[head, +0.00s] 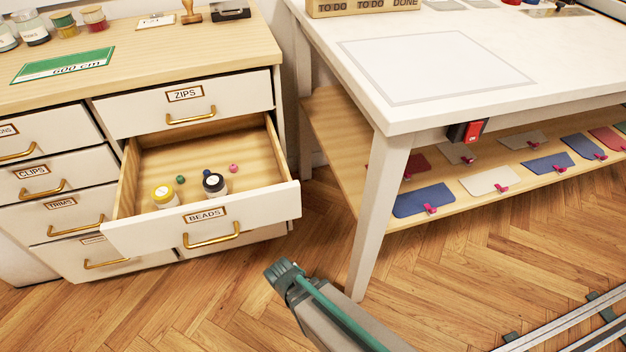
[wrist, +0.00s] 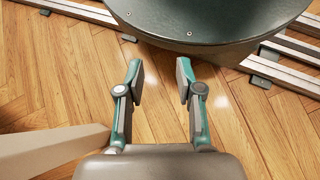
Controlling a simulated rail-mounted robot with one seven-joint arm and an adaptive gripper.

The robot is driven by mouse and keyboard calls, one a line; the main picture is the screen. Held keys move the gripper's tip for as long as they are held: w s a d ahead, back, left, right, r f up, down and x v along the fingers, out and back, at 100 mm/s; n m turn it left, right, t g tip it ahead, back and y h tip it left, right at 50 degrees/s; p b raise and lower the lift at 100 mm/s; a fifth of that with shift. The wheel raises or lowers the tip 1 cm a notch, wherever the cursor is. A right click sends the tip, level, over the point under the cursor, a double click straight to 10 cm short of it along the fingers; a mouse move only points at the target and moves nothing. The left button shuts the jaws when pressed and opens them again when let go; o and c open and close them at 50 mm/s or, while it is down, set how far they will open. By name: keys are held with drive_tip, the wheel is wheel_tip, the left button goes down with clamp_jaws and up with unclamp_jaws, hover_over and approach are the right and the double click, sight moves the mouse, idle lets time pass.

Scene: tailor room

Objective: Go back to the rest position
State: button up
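My gripper (wrist: 160,78) shows in the wrist view with its two fingers apart and nothing between them. It is over the wood floor, with my round dark green base at the top of that view. In the head view, part of my arm reaches in from the bottom, in front of the drawer cabinet and left of the table leg. I cannot make out the gripper's fingers there.
The BEADS drawer (head: 205,222) is pulled open, holding a yellow-lidded jar (head: 164,195), a dark-lidded jar (head: 214,185) and small beads. A white worktable (head: 480,100) stands right, its lower shelf (head: 340,125) holding fabric swatches. Floor rails (head: 575,325) run lower right.

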drive_tip(key=s+d+f+m+g+y, duration=0.3)
drive_tip(key=s+d+m+g+y, duration=0.35)
drive_tip(key=d, duration=0.55)
wheel_tip(320, 180, up, 16)
drive_tip(key=w+m+t+p, duration=0.1)
drive_tip(key=t+p, duration=0.6)
drive_tip(key=p, duration=2.3)
drive_tip(key=shift+w+d+y+p, duration=0.4)
drive_tip(key=shift+w+d+y, duration=0.05)
drive_tip(key=shift+f, duration=0.1)
